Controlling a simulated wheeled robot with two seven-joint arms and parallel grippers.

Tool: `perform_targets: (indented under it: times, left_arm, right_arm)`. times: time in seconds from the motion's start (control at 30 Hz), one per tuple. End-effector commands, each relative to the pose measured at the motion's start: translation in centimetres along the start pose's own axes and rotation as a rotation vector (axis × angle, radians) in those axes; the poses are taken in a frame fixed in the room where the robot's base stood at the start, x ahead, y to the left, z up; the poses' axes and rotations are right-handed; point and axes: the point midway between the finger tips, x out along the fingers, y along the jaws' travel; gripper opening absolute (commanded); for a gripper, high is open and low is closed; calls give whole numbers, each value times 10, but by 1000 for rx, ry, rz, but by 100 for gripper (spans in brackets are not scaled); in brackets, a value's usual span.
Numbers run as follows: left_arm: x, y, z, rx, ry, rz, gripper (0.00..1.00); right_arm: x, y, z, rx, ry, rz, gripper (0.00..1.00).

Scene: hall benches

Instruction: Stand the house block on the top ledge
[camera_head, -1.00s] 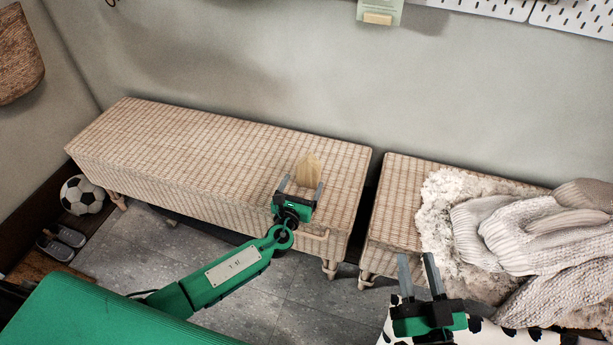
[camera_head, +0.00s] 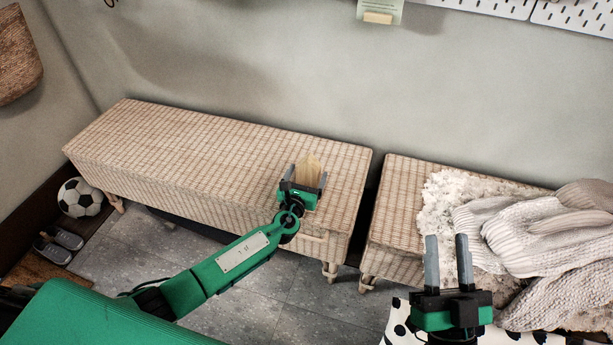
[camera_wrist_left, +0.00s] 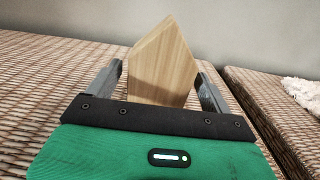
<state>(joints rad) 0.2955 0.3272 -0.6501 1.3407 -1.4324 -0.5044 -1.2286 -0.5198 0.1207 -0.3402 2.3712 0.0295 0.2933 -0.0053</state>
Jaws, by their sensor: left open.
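The house block (camera_head: 309,168) is a pale wooden block with a pointed top. It stands upright on the left wicker bench (camera_head: 215,145), near its right end. My left gripper (camera_head: 308,178) is open around the block, one finger on each side. My right gripper (camera_head: 448,262) is open and empty, in front of the right bench. I cannot make out which thing is the top ledge.
The right wicker bench (camera_head: 395,215) carries a fluffy white throw (camera_head: 437,200) and knitted items (camera_head: 520,236). A narrow gap parts the benches. A small ledge with a card (camera_head: 378,17) and pegboards (camera_head: 570,22) are on the wall. A football (camera_head: 79,197) and shoes (camera_head: 58,244) are at the left.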

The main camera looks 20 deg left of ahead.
Motion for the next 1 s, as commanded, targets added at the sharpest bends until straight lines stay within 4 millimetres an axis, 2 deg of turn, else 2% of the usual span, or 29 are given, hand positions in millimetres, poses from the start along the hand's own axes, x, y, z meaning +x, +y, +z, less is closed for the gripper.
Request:
perform_targets:
  times: [0.17,0.4,0.43,1.0]
  left_arm:
    - [0,0,0,0,0,0,84]
    - [0,0,0,0,0,0,38]
    - [0,0,0,0,-1,0,36]
    - [0,0,10,-1,-1,0,36]
  right_arm:
    - [0,0,0,0,1,0,36]
    - [0,0,0,0,0,0,36]
    - [0,0,0,0,0,0,36]
    - [5,0,-6,0,-3,1,36]
